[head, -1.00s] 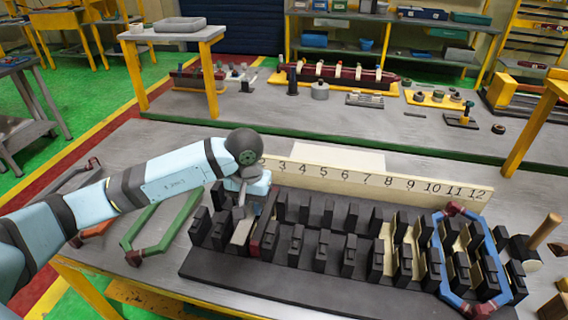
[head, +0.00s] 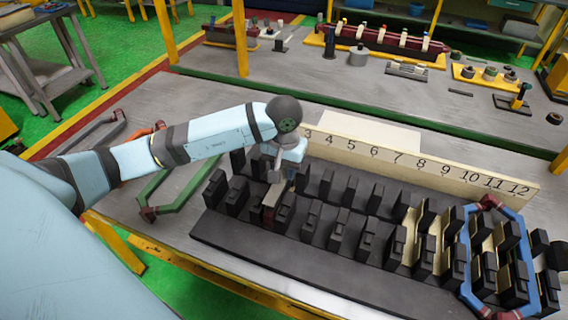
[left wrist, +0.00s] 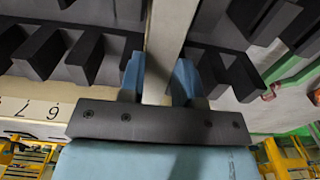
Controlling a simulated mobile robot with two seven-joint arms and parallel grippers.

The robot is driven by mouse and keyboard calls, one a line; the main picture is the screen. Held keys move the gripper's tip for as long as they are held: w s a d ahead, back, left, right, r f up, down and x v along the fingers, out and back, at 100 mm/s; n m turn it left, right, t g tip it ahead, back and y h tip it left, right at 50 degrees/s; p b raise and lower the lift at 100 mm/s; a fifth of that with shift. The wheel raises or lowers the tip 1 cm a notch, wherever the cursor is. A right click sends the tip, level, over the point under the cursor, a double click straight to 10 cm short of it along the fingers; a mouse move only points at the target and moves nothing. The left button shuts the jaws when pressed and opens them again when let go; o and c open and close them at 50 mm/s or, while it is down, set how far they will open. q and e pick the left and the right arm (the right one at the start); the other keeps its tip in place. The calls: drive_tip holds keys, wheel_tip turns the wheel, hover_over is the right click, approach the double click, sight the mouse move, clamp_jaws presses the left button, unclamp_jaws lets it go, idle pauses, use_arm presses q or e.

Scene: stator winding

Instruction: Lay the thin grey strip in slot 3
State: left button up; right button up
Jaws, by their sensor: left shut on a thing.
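My left gripper (head: 272,180) is shut on the thin grey strip (left wrist: 174,22). In the left wrist view the strip runs between the two blue fingers (left wrist: 158,70) and on toward the top edge. In the head view the gripper is over the left end of the black stator block (head: 300,258), among its teeth, a little left of the number 3 on the number board (head: 420,165). The strip's grey end (head: 274,194) shows below the fingers. Its lower edge is hidden among the teeth, so I cannot tell whether it touches the slot floor. My right gripper is out of view.
A blue coil with dark red ends (head: 464,262) sits around teeth at the block's right end, where cream liners (head: 424,270) stand in slots. A green coil (head: 176,196) lies left of the block. A back bench (head: 440,105) holds parts.

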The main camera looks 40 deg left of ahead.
sight(284, 174)
use_arm(q)
drive_tip(key=shift+f+b, duration=0.3)
idle(0.6)
drive_tip(key=shift+f+b, duration=0.75)
drive_tip(key=shift+f, duration=0.1)
idle(0.4)
drive_tip(key=shift+f+b, duration=0.45)
drive_tip(key=shift+b, duration=0.3)
idle(0.4)
drive_tip(key=o, duration=1.1)
drive_tip(key=shift+r, duration=0.35)
